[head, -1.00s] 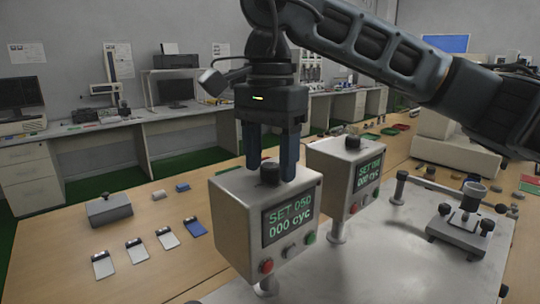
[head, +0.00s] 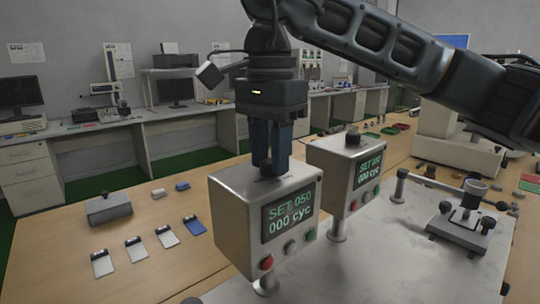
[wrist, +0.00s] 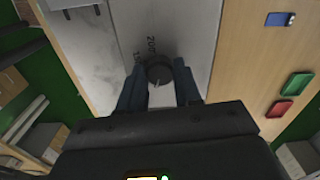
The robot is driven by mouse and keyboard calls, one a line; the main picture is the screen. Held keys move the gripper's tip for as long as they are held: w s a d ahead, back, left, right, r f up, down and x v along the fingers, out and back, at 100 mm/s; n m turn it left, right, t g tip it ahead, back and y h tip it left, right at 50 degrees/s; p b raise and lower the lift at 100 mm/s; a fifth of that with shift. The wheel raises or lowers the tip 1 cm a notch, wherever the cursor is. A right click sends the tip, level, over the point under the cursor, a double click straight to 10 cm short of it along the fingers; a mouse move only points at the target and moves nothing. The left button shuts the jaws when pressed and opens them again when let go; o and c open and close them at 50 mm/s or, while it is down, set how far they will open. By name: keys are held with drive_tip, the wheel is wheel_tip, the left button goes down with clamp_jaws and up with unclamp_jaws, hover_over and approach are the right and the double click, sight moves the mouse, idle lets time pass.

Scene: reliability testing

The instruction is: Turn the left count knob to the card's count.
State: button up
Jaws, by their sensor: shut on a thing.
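The left counter box (head: 232,222) stands on the metal plate. Its display (head: 288,217) reads SET 050 and 000 cyc. My gripper (head: 270,170) is lowered onto its top and shut on the left count knob, which the fingers hide in the head view. In the wrist view the dark round knob (wrist: 158,69) sits between my two blue fingers, with printed scale numbers beside it, partly hidden. The right counter box (head: 362,180) stands behind and to the right, with its own knob (head: 352,138) and also SET 050. I cannot single out a count card or read a count on one.
Several small cards or pouches (head: 167,236) lie on the wooden table at left, near a grey block (head: 108,208). A metal fixture (head: 462,228) stands on the plate (head: 370,270) at right. The plate's front is clear.

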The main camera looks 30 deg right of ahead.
sight(270, 160)
drive_tip(key=m+b, duration=0.3)
drive_tip(key=m, duration=0.1)
drive_tip(key=shift+f, duration=0.15)
drive_tip(key=m+b, duration=0.2)
drive_tip(key=m, duration=0.3)
drive_tip(key=shift+m, duration=0.3)
drive_tip(key=m+b, duration=0.2)
drive_tip(key=m, duration=0.2)
drive_tip(key=shift+m+b, duration=0.8)
drive_tip(key=shift+m, duration=1.7)
drive_tip(key=shift+r, duration=0.2)
drive_tip(key=o, duration=1)
drive_tip(key=shift+o, duration=0.2)
drive_tip(key=shift+r+p, duration=0.3)
drive_tip(key=shift+r, duration=3.55)
